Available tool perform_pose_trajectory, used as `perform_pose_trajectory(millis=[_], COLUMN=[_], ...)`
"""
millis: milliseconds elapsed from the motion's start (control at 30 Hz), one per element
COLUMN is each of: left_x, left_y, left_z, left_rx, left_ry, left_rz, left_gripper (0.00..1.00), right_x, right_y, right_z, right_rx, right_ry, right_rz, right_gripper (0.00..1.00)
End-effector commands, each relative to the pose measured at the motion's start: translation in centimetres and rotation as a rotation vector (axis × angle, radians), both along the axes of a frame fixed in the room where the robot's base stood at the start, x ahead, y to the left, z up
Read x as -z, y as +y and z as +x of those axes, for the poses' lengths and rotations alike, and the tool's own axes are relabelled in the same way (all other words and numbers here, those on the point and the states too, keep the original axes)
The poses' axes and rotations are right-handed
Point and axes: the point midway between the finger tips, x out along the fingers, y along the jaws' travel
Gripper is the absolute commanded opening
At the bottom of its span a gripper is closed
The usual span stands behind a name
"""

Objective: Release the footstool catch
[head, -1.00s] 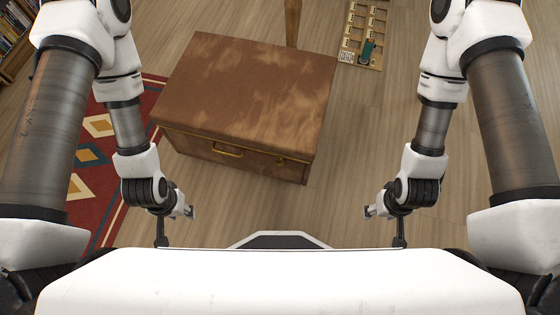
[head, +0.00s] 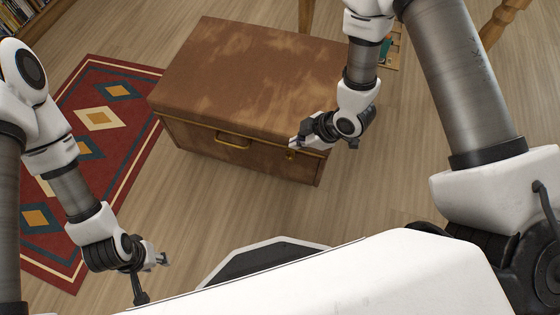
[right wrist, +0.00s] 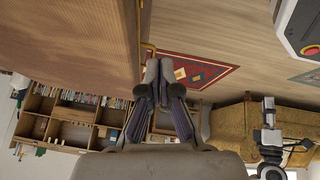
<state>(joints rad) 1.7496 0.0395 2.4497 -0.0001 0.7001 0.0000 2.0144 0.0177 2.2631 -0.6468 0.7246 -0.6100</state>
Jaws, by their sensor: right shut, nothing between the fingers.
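The footstool (head: 250,75) is a brown, mottled box with a closed padded lid. Its front has a brass handle (head: 232,141) and, to the right, a small brass catch (head: 290,155). My right gripper (head: 296,143) is shut and empty, just above the catch in the head view; I cannot tell whether it touches. In the right wrist view, the shut fingers (right wrist: 158,72) lie beside the footstool's front (right wrist: 128,35), with brass trim or handle beyond the tips. My left gripper (head: 163,260) hangs low at the left, away from the footstool; its opening is too small to judge.
A patterned red rug (head: 105,118) lies left of the footstool. Bare wooden floor (head: 225,205) is free in front of it. A wooden leg (head: 503,18) stands at the upper right. The right wrist view shows a shelf unit (right wrist: 62,120) and a yellowish sofa (right wrist: 240,125).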

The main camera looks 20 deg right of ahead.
Motion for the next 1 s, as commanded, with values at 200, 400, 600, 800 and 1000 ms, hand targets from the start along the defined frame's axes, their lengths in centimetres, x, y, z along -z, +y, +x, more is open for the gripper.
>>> perform_pose_trajectory(millis=[200, 400, 600, 800, 1000], left_x=[-0.1, 0.2, 1.6, 3.1, 4.5], left_y=[0.0, 0.0, 0.0, 0.0, 0.0], left_z=[0.0, 0.0, 0.0, 0.0, 0.0], left_rx=[0.0, 0.0, -0.001, -0.001, -0.001], left_ry=[-0.001, 0.0, 0.0, 0.0, 0.0], left_rz=[0.0, 0.0, 0.0, 0.0, 0.0], left_gripper=[0.4, 0.4, 0.4, 0.4, 0.4], right_x=[-0.2, 0.6, 3.8, 7.6, 10.4], right_y=[0.0, 0.2, 1.6, 3.4, 2.4], right_z=[0.0, 0.2, 1.3, 2.8, 2.9], right_rx=[0.002, 0.002, -0.001, 0.0, 0.009], right_ry=[-0.001, 0.001, 0.001, 0.001, 0.004], right_rz=[0.0, 0.0, -0.002, -0.001, 0.002], right_gripper=[0.0, 0.0, 0.0, 0.0, 0.0])
